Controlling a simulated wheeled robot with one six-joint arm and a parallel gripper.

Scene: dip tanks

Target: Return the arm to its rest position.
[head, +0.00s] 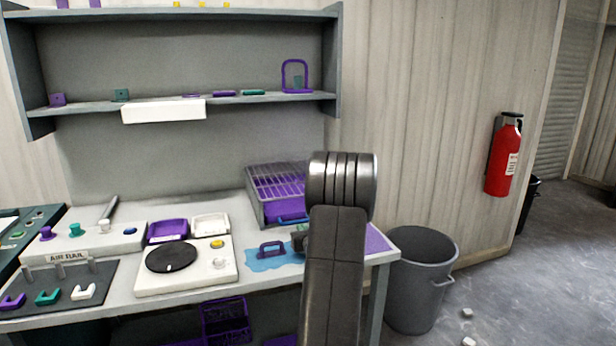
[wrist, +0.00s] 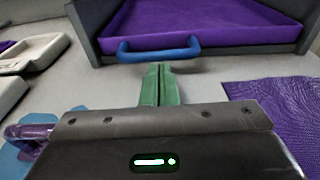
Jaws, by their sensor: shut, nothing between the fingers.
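My gripper (wrist: 160,84) shows in the wrist view with its two green fingers together and nothing between them. It hangs over the grey bench top, in front of a purple tray with a blue handle (wrist: 158,50). In the head view my dark arm reaches forward over the bench's right part and hides most of the gripper. Only a small green piece shows left of the arm.
The grey rack (head: 262,211) holds the purple tray. A purple-handled piece (head: 271,249) lies on a blue patch left of my arm. A white unit with a black disc (head: 171,258) stands further left. A shelf (head: 230,105) hangs above. A grey bin (head: 420,280) stands right of the bench.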

